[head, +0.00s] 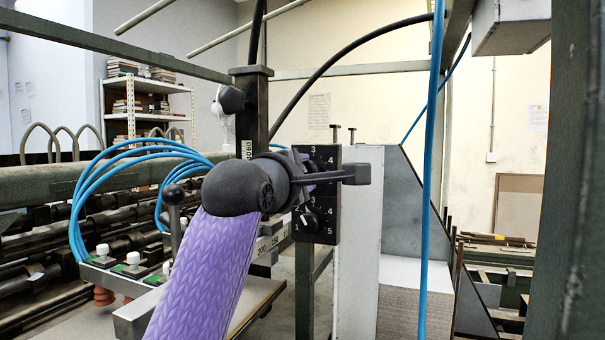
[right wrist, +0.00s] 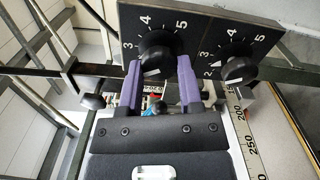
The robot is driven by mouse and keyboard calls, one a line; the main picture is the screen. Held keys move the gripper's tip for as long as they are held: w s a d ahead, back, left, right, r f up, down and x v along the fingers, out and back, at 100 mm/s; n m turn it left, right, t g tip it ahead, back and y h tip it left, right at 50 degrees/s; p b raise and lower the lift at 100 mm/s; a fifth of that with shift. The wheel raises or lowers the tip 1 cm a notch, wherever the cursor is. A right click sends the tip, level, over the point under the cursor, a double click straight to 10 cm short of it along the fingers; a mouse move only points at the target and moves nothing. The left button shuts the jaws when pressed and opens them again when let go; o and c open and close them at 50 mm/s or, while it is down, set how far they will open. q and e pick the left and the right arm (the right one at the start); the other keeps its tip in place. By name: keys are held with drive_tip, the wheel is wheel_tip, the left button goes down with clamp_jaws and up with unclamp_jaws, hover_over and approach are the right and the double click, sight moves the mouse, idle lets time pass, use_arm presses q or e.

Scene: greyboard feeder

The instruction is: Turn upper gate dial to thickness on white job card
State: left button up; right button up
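The black dial panel (head: 329,228) stands in the middle of the head view, with two numbered dials. The lower dial (head: 308,220) is clear of my gripper. My right gripper (head: 312,177) is at the upper part of the panel and mostly hides the upper dial there. In the right wrist view, the upper gate dial (right wrist: 157,56) sits between the purple fingers (right wrist: 159,70), with no clear gap at either side. Its white mark points down and left; the numbers below 3 are hidden. The lower dial (right wrist: 238,68) points near 2. I cannot make out a white job card. My left gripper is out of view.
A blue hose (head: 432,180) hangs right of the panel. A grey plate (head: 362,240) and a stack of greyboard (head: 400,310) stand behind it. Looped blue hoses (head: 90,200) and suction cups lie to the left. A measuring scale (right wrist: 250,145) runs beside the gripper.

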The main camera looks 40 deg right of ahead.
drive_tip(key=o, duration=0.5)
drive_tip(key=shift+c, duration=0.2)
drive_tip(key=b+v, duration=0.2)
drive_tip(key=v, duration=0.8)
